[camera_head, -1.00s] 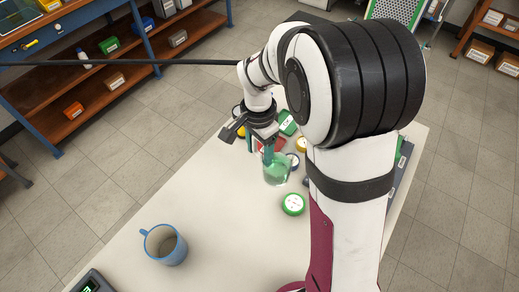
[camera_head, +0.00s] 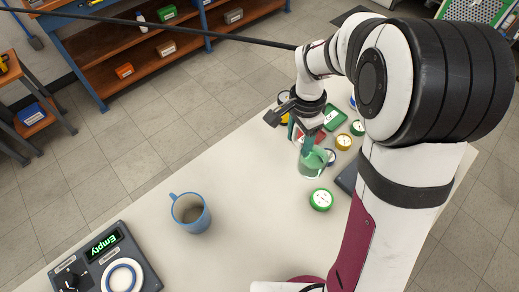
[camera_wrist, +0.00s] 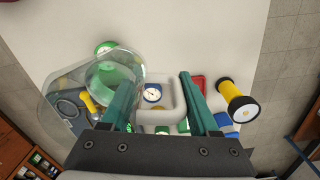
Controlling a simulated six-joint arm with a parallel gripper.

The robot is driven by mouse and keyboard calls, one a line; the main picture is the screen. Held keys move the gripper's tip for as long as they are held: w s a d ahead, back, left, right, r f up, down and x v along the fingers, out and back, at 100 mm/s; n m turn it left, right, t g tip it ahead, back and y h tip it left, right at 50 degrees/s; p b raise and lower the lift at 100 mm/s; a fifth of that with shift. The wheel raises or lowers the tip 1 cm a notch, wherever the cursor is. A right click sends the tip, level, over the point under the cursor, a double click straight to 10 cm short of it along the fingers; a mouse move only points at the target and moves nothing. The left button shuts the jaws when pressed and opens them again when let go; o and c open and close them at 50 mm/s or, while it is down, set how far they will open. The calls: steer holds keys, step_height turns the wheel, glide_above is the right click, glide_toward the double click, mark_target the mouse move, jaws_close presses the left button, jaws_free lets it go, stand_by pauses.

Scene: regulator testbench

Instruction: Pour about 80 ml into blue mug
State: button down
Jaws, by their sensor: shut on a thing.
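The blue mug (camera_head: 190,213) stands upright on the pale table, left of my gripper, with its handle at the upper left. Its inside looks empty. A clear glass jug (camera_head: 312,166) with green liquid is at my gripper (camera_head: 304,147), right of and beyond the mug. In the wrist view, my gripper (camera_wrist: 155,88) has its teal fingers on either side of the jug's handle (camera_wrist: 168,120), shut on it. The jug (camera_wrist: 68,82) extends to the left there, with green liquid inside. The jug looks roughly upright; I cannot tell if it touches the table.
A grey device (camera_head: 107,262) with a display reading "Empty" and a round white plate sits at the near left. A green round gauge (camera_head: 321,199) lies near the jug, and a yellow one (camera_head: 343,142) beyond. A yellow-black flashlight (camera_wrist: 237,100) lies at right in the wrist view. Table between mug and jug is clear.

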steer(key=a+f+n, duration=0.3)
steer(key=a, duration=0.6)
steer(key=s+a+f+n, duration=0.1)
steer(key=a+f+n, duration=0.2)
steer(key=a, duration=0.6)
steer(key=s+a+f+n, duration=0.1)
steer(key=a+f+n, duration=0.2)
steer(key=a, duration=0.6)
steer(key=shift+s+a+f, duration=0.15)
steer(key=shift+a+f, duration=0.1)
steer(key=shift+a, duration=0.15)
steer(key=shift+s+t, duration=0.1)
steer(key=shift+t, duration=0.2)
steer(key=shift+s+a+r+t+h, duration=0.1)
steer(key=shift+s+r+t+h, duration=0.2)
steer(key=shift+t, duration=0.55)
steer(key=shift+s+r+t, duration=0.1)
steer(key=shift+s+t, duration=0.3)
steer(key=shift+t, duration=0.45)
steer(key=r+t, duration=0.1)
steer(key=t, duration=0.1)
steer(key=s+r+t, duration=0.1)
steer(key=r+t, duration=0.1)
steer(key=r+t+h, duration=0.1)
steer(key=t, duration=0.1)
steer(key=shift+s+a+r, duration=0.15)
steer(key=shift+s+r, duration=0.05)
steer(key=shift+s, duration=0.15)
